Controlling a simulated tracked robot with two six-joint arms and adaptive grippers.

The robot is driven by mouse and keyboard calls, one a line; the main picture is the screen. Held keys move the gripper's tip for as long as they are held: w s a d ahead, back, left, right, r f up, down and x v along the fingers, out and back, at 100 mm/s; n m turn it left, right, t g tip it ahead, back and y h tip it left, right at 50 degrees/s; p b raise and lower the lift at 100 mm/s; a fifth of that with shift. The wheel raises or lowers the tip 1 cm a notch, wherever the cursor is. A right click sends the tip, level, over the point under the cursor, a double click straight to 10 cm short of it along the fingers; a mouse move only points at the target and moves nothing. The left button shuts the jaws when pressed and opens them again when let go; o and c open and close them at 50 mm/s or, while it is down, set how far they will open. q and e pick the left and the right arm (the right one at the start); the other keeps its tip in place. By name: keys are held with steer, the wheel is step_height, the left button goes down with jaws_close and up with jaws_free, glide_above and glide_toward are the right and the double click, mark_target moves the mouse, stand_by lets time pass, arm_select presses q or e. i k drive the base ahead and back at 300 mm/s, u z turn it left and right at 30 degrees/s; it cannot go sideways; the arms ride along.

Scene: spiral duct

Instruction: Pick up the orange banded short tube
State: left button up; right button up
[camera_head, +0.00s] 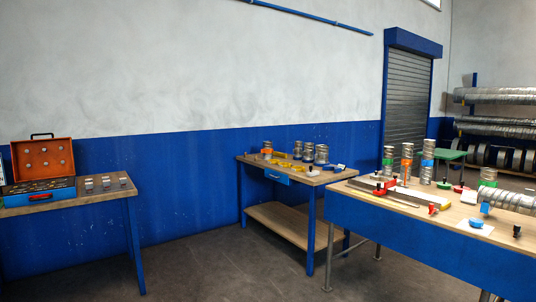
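A short tube with an orange band (267,147) stands at the back left of the middle wooden-topped table (332,178). A taller silvery tube with an orange band (407,158) stands upright on the blue-sided workbench (430,240) at right. It is between a tube with a green band (387,162) and a tube with a blue band (427,160). Neither of my grippers is in view.
Several plain silvery tubes (308,153) and yellow pieces stand on the middle table. Red and silver tools (415,198) and a large spiral duct (510,200) lie on the workbench. An open orange case (42,160) sits on the left table. Floor (200,262) is clear between the left and middle tables.

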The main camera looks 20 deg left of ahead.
mark_target(267, 150)
steer(key=u, duration=0.3)
steer(key=i, duration=1.95)
steer(key=u, duration=0.7)
steer(key=i, duration=1.55)
steer(key=u, duration=0.3)
steer(key=i, duration=2.85)
steer(key=z, duration=0.2)
steer(key=i, duration=1.45)
steer(key=z, duration=0.1)
